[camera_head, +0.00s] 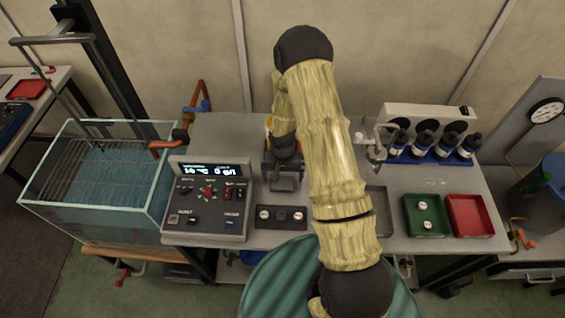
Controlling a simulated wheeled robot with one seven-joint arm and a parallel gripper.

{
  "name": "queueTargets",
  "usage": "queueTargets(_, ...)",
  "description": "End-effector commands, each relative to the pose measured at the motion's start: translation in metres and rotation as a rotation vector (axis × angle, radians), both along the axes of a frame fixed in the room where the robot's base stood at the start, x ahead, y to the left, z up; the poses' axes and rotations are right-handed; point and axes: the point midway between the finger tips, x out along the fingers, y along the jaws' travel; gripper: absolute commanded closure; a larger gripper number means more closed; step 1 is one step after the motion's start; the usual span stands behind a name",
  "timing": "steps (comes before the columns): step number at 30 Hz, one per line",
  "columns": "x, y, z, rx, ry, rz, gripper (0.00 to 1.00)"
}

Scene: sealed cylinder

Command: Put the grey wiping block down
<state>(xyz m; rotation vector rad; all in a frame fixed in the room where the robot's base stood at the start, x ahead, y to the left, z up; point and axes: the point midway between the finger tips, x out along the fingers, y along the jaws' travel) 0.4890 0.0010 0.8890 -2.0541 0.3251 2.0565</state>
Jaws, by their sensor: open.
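My gripper (284,172) is over the middle of the bench, behind the small black tray and right of the control box. Its jaws are open, though the fingers are small and dark in this view. I cannot clearly pick out the grey wiping block. A small grey shape shows right at the gripper, but I cannot tell whether it is the block or part of the gripper. My arm hides part of the bench (222,130) to the right of the gripper.
A control box (207,200) and a water tank (95,180) stand left. A black tray (282,217) with round pieces lies in front. A grey tray (377,205), green tray (426,215), red tray (469,215) and bottle rack (430,150) are right.

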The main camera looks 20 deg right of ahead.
Motion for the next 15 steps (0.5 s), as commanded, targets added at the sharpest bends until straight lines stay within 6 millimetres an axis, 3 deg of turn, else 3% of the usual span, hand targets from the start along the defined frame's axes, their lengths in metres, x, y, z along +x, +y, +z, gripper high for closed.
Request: queueTargets(15,0.001,0.000,0.072,0.001,-0.004,-0.003,0.02)
